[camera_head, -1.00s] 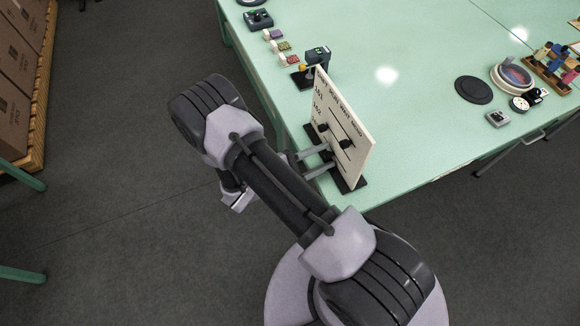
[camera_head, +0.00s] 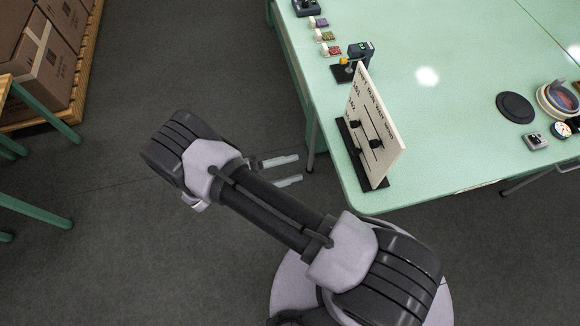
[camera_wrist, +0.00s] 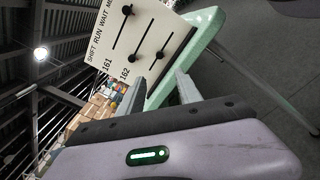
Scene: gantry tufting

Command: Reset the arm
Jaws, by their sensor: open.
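My gripper (camera_head: 290,171) is open and empty. It hangs over the floor to the left of the green table, its two pale fingers apart and pointing toward the table. A slider board (camera_head: 376,128) with lettering and black knobs stands upright on a dark base near the table's front left corner. My fingers are clear of it, with a gap between. In the wrist view my two fingers (camera_wrist: 160,96) show apart, with the slider board (camera_wrist: 137,38) beyond them and nothing held.
The green table (camera_head: 445,130) fills the right side. A small dark device (camera_head: 360,55) stands behind the board, with several small colored blocks farther back. A black disc (camera_head: 515,106) and a round dish lie to the right. Boxes (camera_head: 40,50) on a pallet stand at upper left. Open floor lies between.

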